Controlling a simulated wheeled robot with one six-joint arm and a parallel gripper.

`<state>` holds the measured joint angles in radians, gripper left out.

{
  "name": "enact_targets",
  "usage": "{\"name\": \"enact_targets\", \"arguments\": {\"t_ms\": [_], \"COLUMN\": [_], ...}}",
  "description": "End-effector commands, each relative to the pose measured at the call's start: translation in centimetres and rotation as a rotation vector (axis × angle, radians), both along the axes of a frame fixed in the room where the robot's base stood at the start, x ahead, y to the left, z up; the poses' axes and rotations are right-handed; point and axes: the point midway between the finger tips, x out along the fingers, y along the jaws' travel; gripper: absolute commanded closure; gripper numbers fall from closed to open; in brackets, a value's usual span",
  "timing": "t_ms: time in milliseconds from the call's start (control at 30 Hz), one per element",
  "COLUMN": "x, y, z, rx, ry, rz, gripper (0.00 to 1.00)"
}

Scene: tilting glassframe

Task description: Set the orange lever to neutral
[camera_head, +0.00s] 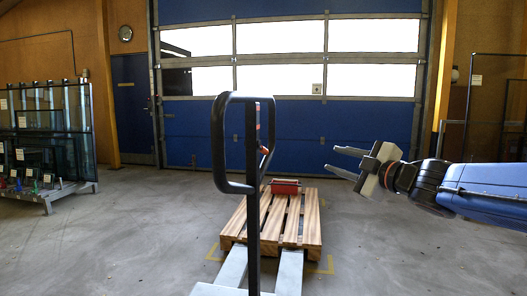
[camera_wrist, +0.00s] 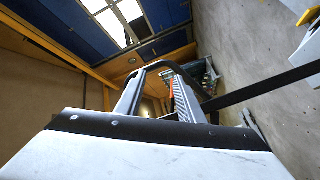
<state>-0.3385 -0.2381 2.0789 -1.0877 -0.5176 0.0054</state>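The orange lever (camera_head: 264,151) shows as a small orange-red piece inside the black loop handle (camera_head: 219,145) of the pallet jack. The handle's post hides part of it, and I cannot tell its position. In the wrist view the orange lever (camera_wrist: 171,94) appears small between the fingers, beyond them, with the handle (camera_wrist: 152,66) arching behind. My gripper (camera_head: 331,158) is to the right of the handle, apart from it, with its fingers pointing left. In the wrist view my gripper (camera_wrist: 160,77) has its fingers spread with nothing between them.
The jack's forks (camera_head: 289,272) run under a wooden pallet (camera_head: 312,225), which carries a red box (camera_head: 286,187). A glass rack (camera_head: 50,135) stands at the left. A blue garage door (camera_head: 290,125) closes the back.

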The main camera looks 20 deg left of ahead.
Motion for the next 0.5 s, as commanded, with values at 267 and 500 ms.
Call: {"name": "enact_targets", "arguments": {"t_ms": [267,500], "x": [-2.3,-1.7], "y": [7.6,9.5], "z": [0.3,0.2], "rx": [-0.062,-0.066], "ry": [-0.102,-0.108], "rz": [0.280,0.297], "gripper": [0.65,0.65]}}
